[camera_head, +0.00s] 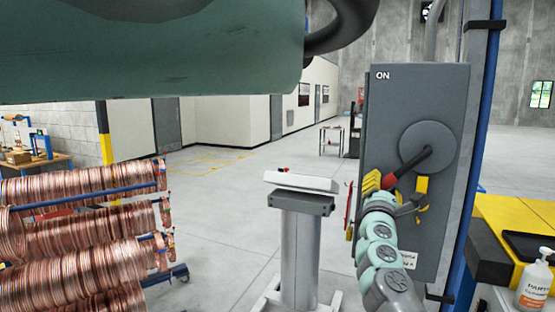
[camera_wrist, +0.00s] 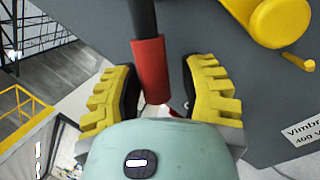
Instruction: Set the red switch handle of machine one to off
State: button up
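The switch handle is a black lever with a red grip (camera_head: 388,181). It runs from a round grey disc (camera_head: 428,150) on the grey machine box (camera_head: 385,110) down and to the left. The word ON is printed at the box's top left corner. My gripper (camera_head: 374,182) is at the lever's lower end. In the wrist view the red grip (camera_wrist: 151,70) lies between the two yellow fingers of my gripper (camera_wrist: 158,80). The fingers are apart, with gaps visible beside the grip, mainly on the right.
A yellow part (camera_head: 421,190) hangs below the disc, close to my gripper. A grey pedestal (camera_head: 300,245) stands left of the box. Copper coils (camera_head: 80,225) fill the lower left. A yellow-topped bench (camera_head: 525,213) with a bottle (camera_head: 534,283) stands at right. Floor behind is open.

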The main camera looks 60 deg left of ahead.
jog(key=shift+o, duration=1.1)
jog(key=shift+s, duration=0.1)
jog(key=shift+s+d, duration=0.2)
jog(key=shift+s, duration=0.25)
jog(key=v, duration=1.1)
jog(key=shift+w+f, duration=0.1)
jog(key=shift+f, duration=0.05)
